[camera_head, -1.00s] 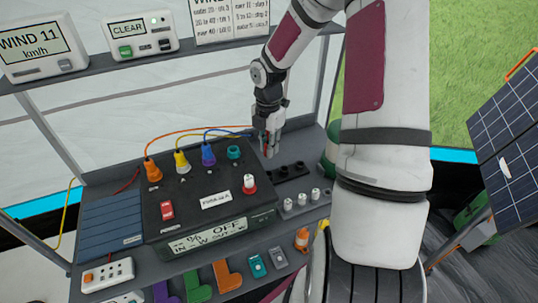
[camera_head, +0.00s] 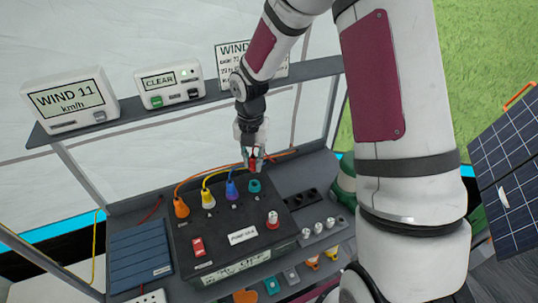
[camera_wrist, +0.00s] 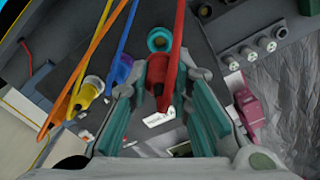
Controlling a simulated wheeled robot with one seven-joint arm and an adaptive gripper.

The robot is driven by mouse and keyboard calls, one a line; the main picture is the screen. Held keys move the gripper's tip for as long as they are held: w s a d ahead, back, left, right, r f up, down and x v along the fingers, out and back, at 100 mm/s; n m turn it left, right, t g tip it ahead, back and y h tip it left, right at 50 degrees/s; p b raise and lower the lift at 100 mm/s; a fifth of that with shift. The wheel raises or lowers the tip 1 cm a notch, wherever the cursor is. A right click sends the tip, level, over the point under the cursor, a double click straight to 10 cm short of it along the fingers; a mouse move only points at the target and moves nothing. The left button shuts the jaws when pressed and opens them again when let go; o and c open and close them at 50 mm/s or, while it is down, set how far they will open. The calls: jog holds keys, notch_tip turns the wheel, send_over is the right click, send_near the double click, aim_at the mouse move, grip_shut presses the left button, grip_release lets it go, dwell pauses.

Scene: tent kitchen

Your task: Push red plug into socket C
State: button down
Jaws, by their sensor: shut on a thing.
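My gripper (camera_head: 254,155) is shut on the red plug (camera_head: 253,165) and holds it above the back of the black power box (camera_head: 215,226). In the wrist view the red plug (camera_wrist: 158,72) sits between my gripper's fingers (camera_wrist: 157,92), with a red cable running up from it. An empty-looking teal socket ring (camera_head: 254,186) lies on the box just below the plug in the head view. It also shows beyond the plug in the wrist view (camera_wrist: 160,39). Orange (camera_head: 181,207), yellow (camera_head: 208,198) and blue-purple (camera_head: 231,189) plugs stand in a row beside it. Socket letters are unreadable.
A red-based knob (camera_head: 272,221) stands on the box's right, and a red switch (camera_head: 198,246) on its left. A black socket strip (camera_head: 302,199) and several small white-topped pieces (camera_head: 318,228) lie to the right. Cables arch over the box's back.

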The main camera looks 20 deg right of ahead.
aim_at(254, 172)
jog(key=shift+w+f+b, duration=0.15)
jog(key=shift+f+b, duration=0.2)
jog(key=shift+f, duration=0.25)
jog(key=shift+f+b, duration=0.7)
jog(key=shift+f, duration=0.8)
jog(key=shift+p, duration=0.35)
dwell(0.5)
jog(key=shift+f+b, duration=0.45)
jog(key=shift+f, duration=1.05)
dwell(0.5)
jog(key=c, duration=1.4)
grip_release()
jog(key=shift+o, duration=0.2)
jog(key=shift+r, duration=0.1)
notch_tip(254, 172, up, 12)
